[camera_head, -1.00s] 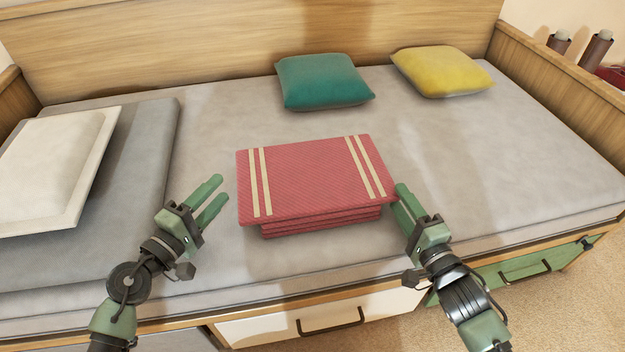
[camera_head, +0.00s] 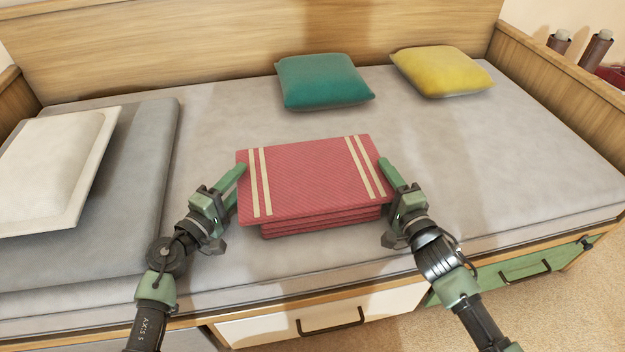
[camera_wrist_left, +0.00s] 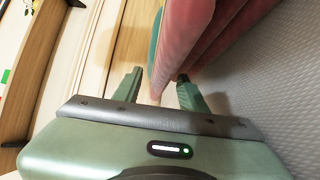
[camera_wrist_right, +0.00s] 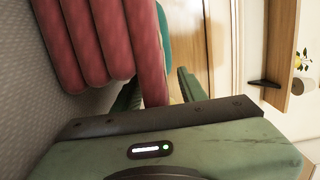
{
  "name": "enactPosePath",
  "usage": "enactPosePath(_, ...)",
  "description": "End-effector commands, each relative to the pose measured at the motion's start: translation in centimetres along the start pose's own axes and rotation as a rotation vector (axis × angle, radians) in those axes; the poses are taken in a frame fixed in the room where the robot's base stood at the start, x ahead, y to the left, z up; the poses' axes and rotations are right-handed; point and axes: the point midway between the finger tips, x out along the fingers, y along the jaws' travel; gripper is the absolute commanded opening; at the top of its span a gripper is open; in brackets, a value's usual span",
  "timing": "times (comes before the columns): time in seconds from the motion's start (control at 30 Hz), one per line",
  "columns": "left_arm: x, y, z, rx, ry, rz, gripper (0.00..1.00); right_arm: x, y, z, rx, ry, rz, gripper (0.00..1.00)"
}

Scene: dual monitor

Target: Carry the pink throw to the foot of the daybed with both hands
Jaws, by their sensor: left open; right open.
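The pink throw (camera_head: 312,180) lies folded in a stack on the daybed mattress (camera_head: 480,150), with cream stripes near both ends. My left gripper (camera_head: 240,182) is open at the throw's left edge. In the left wrist view the throw's folds (camera_wrist_left: 205,35) rise close by its fingers (camera_wrist_left: 158,88). My right gripper (camera_head: 386,176) is open at the throw's right edge. In the right wrist view the top fold (camera_wrist_right: 150,50) reaches between its fingers (camera_wrist_right: 158,90), with lower folds beside them. I cannot tell whether either gripper touches the throw.
A teal pillow (camera_head: 322,82) and a yellow pillow (camera_head: 442,72) lie behind the throw. A grey folded pad (camera_head: 150,150) with a white pillow (camera_head: 45,165) is at the left. Wooden end panels (camera_head: 560,95) bound the bed. The mattress right of the throw is clear.

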Motion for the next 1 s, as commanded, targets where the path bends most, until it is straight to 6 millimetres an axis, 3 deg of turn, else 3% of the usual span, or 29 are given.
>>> enactPosePath(0.07, -0.01, 0.01, 0.00, 0.000, 0.000, 0.000, 0.42, -0.02, 0.01, 0.01, 0.000, 0.000, 0.000, 0.42)
enactPosePath(0.2, -0.02, 0.01, -0.02, 0.000, 0.000, 0.000, 0.03, -0.03, 0.01, 0.01, 0.000, 0.000, 0.000, 0.03)
enactPosePath(0.23, -0.03, 0.01, -0.02, 0.000, 0.000, 0.000, 0.00, -0.03, 0.02, 0.01, 0.000, 0.000, 0.000, 0.00)
enactPosePath(1.0, -0.08, -0.12, -0.05, 0.001, 0.001, -0.002, 0.00, -0.06, 0.05, 0.00, 0.000, 0.000, 0.000, 0.00)
